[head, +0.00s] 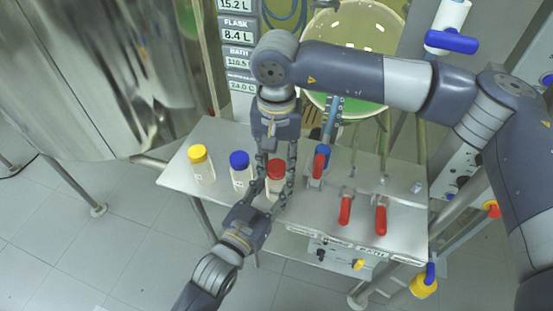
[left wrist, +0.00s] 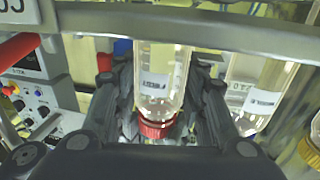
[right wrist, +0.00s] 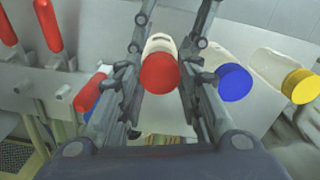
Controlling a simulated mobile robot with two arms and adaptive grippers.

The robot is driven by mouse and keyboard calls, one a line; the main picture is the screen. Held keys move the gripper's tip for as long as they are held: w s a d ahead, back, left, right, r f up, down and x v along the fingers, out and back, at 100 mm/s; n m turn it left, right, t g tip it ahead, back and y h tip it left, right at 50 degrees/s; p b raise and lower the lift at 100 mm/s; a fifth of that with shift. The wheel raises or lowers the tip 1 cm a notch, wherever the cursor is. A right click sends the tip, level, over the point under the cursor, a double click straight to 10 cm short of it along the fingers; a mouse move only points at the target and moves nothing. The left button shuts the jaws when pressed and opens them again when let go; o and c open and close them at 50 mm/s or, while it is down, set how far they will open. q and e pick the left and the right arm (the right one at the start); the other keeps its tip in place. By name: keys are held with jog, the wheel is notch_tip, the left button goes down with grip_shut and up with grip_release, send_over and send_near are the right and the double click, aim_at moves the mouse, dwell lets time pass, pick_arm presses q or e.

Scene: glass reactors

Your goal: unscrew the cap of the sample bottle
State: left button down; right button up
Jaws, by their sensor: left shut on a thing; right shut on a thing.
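The sample bottle with a red cap (head: 277,168) stands in the row at the left end of the steel bench, between both grippers. My left gripper (head: 262,195) comes from the front, shut on this bottle. In the left wrist view the clear labelled bottle (left wrist: 160,80) appears upside down, its cap (left wrist: 155,130) between the fingers. My right gripper (head: 275,165) comes from behind, its fingers on both sides of the bottle. In the right wrist view the red cap (right wrist: 159,73) sits between the fingers. I cannot tell exactly where each gripper touches cap or body.
A blue-capped bottle (head: 240,170) and a yellow-capped bottle (head: 201,165) stand to the left on the bench (head: 400,225). Red-handled valves (head: 345,210) stand to the right. A large steel vessel (head: 110,75) is at the left, a green-tinted glass vessel (head: 350,40) behind.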

aim_at(276, 166)
jog(key=shift+r, duration=0.15)
jog(key=shift+r, duration=0.95)
jog(key=shift+r, duration=2)
pick_arm(q)
jog(key=c, duration=0.9)
grip_release()
